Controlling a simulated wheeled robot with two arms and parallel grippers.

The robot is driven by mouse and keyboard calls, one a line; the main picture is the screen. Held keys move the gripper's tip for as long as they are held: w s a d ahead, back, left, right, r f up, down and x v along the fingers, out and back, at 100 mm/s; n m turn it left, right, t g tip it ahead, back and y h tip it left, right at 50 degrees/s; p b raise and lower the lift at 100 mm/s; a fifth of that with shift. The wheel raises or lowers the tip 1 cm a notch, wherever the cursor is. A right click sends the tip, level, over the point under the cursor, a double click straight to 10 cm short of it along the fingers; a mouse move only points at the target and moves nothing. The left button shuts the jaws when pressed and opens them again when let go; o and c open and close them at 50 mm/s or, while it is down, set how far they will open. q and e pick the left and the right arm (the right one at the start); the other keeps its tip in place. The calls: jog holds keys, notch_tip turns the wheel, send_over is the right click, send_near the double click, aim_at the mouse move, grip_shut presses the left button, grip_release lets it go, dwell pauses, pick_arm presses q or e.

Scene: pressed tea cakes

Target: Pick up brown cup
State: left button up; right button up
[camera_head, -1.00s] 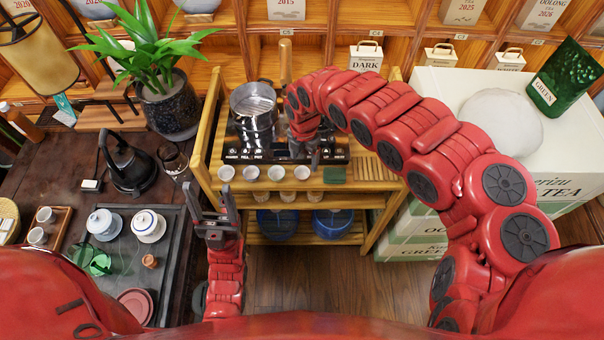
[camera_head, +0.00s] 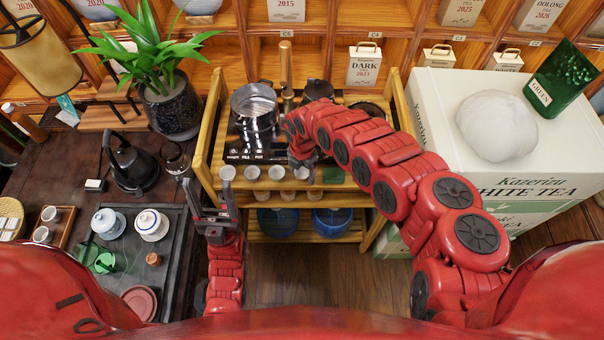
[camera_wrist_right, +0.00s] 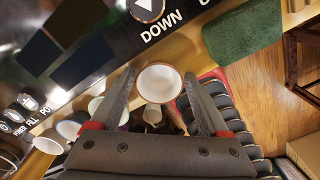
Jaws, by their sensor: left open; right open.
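In the right wrist view a small cup (camera_wrist_right: 158,83), white inside with a brownish rim, lies between the open fingers of my right gripper (camera_wrist_right: 158,76). Whether the fingers touch it cannot be told. In the head view it appears to be the rightmost cup (camera_head: 302,173) of a row at the front of the wooden stand, with my right gripper over it, partly hidden by its arm. A small brown cup (camera_head: 153,259) sits on the dark tea tray at the left. My left gripper (camera_head: 208,188) is open and empty, left of the stand.
Other cups (camera_head: 252,173) stand in the same row. Behind them are a black control panel (camera_head: 245,156) and a steel pot (camera_head: 254,104). White tea boxes (camera_head: 440,110) stand right; a potted plant (camera_head: 172,105) stands left.

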jog(key=c, duration=1.1)
jog(key=shift+r, duration=0.1)
